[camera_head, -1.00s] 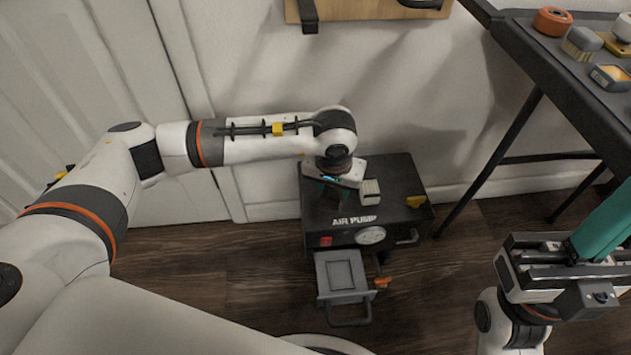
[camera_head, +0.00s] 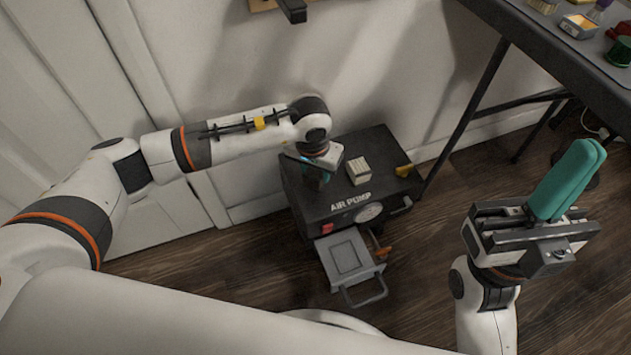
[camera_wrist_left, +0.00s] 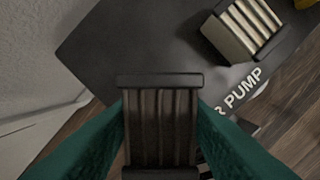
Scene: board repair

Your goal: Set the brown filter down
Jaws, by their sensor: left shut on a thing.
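The brown filter (camera_wrist_left: 160,125), a dark pleated block with black end bars, is between the teal fingers of my left gripper (camera_wrist_left: 160,128) in the left wrist view. My left gripper (camera_head: 317,182) is shut on it above the left part of the black air pump (camera_head: 318,208). In the head view the filter is hidden by the wrist and fingers. I cannot tell whether it touches the pump's top. My right gripper (camera_head: 572,178) is away to the right, its teal fingers together and empty.
A cream pleated filter (camera_head: 359,170) lies on the pump's top, right of my left gripper. A grey tray (camera_head: 333,247) with a handle sticks out of the pump's front. A dark table (camera_head: 545,62) with small parts stands at upper right. The pump's left top is clear.

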